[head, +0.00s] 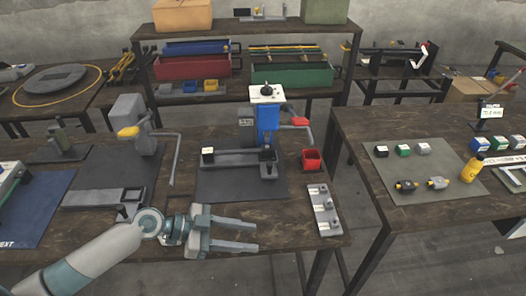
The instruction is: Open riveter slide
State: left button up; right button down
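A blue riveter (267,122) with a white top and a red-ended lever stands on a dark mat on the middle table. A long grey slide (230,161) lies across its base, with a small white-topped block (208,153) at its left end. My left gripper (256,238) is over the table's front edge, in front of the riveter and apart from it. Its two fingers are spread and empty, pointing right. A second, grey press (129,118) with a yellow-ended lever stands to the left, with a flat grey slide (100,197) before it. My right gripper is not in view.
A red bin (312,159) and a grey plate with fittings (324,209) lie right of the riveter. The right table (357,131) holds a mat with small blocks and a yellow bottle (472,168). A gap separates the two tables.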

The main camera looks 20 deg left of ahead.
aim_at(268, 167)
jog(key=i+j, duration=0.25)
jog(key=i, duration=0.2)
jog(key=i+j, duration=0.25)
jog(key=i, duration=0.2)
